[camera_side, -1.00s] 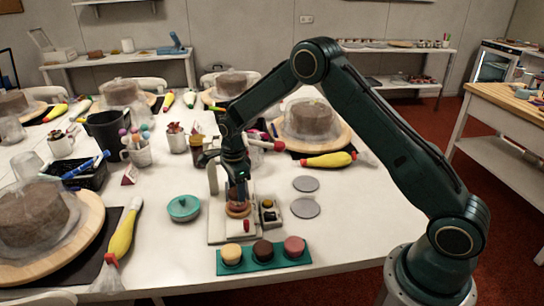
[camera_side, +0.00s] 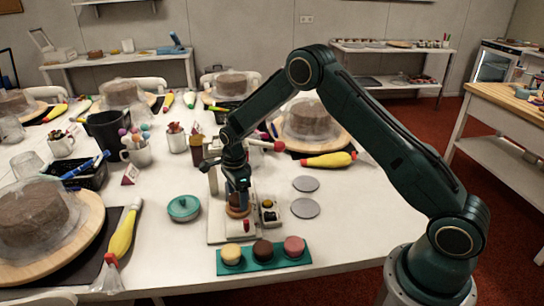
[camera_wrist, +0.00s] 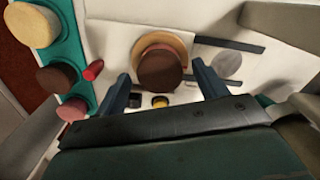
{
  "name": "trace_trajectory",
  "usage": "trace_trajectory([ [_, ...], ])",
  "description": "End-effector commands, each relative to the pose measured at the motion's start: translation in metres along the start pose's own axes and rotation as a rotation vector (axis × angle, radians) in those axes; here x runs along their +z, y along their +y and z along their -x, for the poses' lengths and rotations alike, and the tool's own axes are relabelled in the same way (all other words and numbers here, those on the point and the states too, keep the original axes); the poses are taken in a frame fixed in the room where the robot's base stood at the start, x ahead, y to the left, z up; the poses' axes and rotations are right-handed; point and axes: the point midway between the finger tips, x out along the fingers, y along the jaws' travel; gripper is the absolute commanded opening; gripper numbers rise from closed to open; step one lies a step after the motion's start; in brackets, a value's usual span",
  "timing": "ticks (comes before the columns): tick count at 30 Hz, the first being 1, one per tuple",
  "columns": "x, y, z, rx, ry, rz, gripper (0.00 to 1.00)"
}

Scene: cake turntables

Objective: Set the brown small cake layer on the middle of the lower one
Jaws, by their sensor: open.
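The small brown cake layer (camera_wrist: 160,68) lies over a wider tan layer (camera_wrist: 178,39) in the wrist view, shifted toward the picture's bottom; the slanted view leaves its true centring unclear. The stack also shows in the side view (camera_side: 238,211), partly hidden by my gripper (camera_side: 238,188). My gripper is directly above the stack, pointing down. In the wrist view its two fingers stand apart, one on each side of the brown layer, with visible gaps (camera_wrist: 160,82). The stack is on a pale stand (camera_side: 217,232).
A teal tray (camera_side: 221,268) in front bears a yellow (camera_side: 231,253), a brown (camera_side: 263,249) and a pink layer (camera_side: 294,246). Two grey discs (camera_side: 305,208) lie to the right. A small box (camera_side: 269,213) is beside the stack.

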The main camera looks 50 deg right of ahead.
Motion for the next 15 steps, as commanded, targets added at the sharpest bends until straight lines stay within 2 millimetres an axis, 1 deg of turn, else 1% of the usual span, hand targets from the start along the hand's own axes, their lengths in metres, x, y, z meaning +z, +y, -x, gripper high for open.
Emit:
trace_trajectory([
  [5,0.0,0.0,0.003,0.0,0.0,0.0,0.71],
  [8,0.0,0.0,0.008,0.0,0.0,0.0,0.71],
  [11,0.0,-0.001,0.017,-0.002,-0.001,0.0,0.71],
  [15,0.0,-0.001,0.035,-0.003,-0.001,0.0,0.71],
])
